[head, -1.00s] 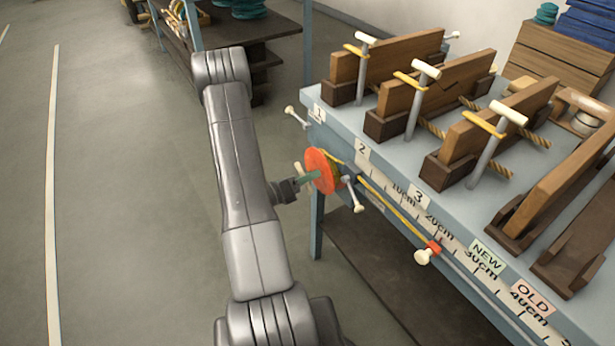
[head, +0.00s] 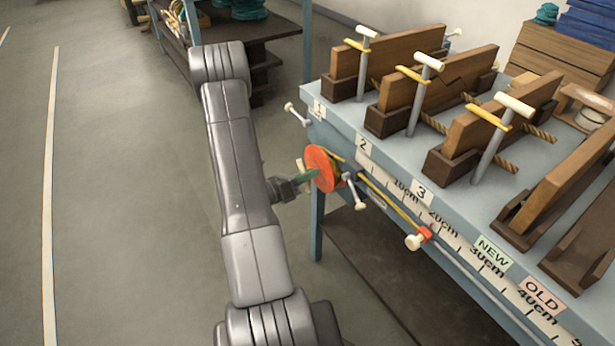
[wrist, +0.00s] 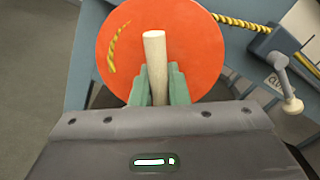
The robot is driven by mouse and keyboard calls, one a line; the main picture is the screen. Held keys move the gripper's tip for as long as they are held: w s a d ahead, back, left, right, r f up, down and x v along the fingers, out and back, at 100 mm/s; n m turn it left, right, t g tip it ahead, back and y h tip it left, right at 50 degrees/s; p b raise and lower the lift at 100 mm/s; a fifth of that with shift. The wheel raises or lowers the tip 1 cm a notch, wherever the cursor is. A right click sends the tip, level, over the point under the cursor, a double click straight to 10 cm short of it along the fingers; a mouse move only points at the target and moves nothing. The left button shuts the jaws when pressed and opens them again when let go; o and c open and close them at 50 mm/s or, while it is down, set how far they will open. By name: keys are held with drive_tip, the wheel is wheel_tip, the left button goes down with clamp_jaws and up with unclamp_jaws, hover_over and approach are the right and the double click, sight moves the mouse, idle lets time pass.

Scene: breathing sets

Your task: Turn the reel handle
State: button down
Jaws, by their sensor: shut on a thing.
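The orange-red reel (head: 320,169) is mounted at the near left corner of the blue bench. Its pale round handle (wrist: 155,65) stands out from the disc (wrist: 200,50) in the wrist view. My gripper (wrist: 158,84) has its green fingers shut on that handle, one on each side. In the head view my gripper (head: 306,175) is at the left face of the reel. A yellow rope (head: 392,203) runs from the reel along the bench edge to a red slider (head: 426,233) with a pale knob, by the ruler between 20cm and 30cm.
Wooden blocks in clamps (head: 415,90) stand on the bench top (head: 480,210). A pale-ended lever (head: 354,192) juts out beside the reel, and another rod (head: 295,114) sticks out near label 1. The floor at left is clear.

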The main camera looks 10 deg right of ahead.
drive_tip(key=c, duration=1.4)
unclamp_jaws()
drive_tip(key=shift+c, duration=0.2)
drive_tip(key=v, duration=1.4)
drive_tip(key=shift+o, duration=0.4)
drive_tip(key=shift+d, duration=0.1)
